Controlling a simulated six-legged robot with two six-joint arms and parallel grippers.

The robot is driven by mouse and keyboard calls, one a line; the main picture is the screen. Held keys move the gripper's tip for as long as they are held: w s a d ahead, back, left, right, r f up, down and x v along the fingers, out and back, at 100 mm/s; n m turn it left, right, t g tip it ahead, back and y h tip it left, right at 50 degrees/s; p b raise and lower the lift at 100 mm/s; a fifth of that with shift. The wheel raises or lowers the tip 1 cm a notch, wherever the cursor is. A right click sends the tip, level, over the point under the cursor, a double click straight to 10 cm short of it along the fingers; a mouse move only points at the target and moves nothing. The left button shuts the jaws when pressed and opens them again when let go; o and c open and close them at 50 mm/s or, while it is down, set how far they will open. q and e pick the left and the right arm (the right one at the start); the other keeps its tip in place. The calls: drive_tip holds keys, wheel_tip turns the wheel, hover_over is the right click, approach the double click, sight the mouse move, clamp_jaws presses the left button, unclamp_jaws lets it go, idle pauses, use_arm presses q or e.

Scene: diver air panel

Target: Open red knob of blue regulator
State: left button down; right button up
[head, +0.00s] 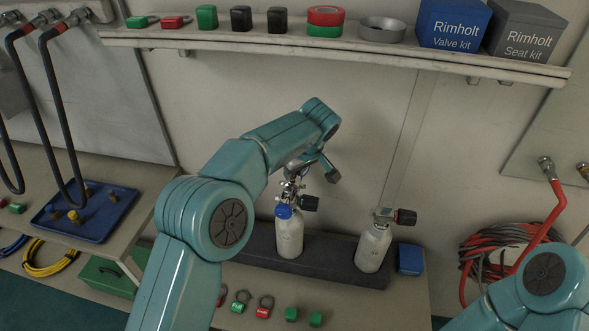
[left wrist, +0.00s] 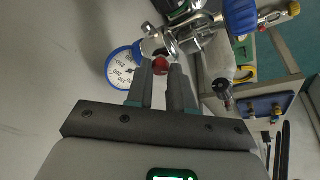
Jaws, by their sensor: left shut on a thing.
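The red knob (left wrist: 160,65) is small and round, on the silver body of the regulator in the left wrist view. My left gripper (left wrist: 161,74) is shut on it, one finger on each side. A blue-rimmed pressure gauge (left wrist: 125,67) is just left of the fingers, and a blue handwheel (left wrist: 240,15) is at upper right. In the head view, my left arm reaches over to the regulator on the left white cylinder (head: 289,238), which has a blue part at its neck. The red knob is hidden there. My right gripper is out of view; only its arm shows at lower right.
A second white cylinder (head: 374,248) with a black knob (head: 405,217) stands to the right on the same dark base (head: 330,268). A shelf (head: 340,52) with boxes, tape and small blocks runs above. Red hose and cables (head: 490,255) hang at right.

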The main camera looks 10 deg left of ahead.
use_arm(q)
drive_tip(key=c, duration=1)
unclamp_jaws()
drive_tip(key=shift+r, duration=0.15)
drive_tip(key=v, duration=0.7)
drive_tip(key=shift+d+r, duration=0.1)
drive_tip(key=shift+s, duration=0.1)
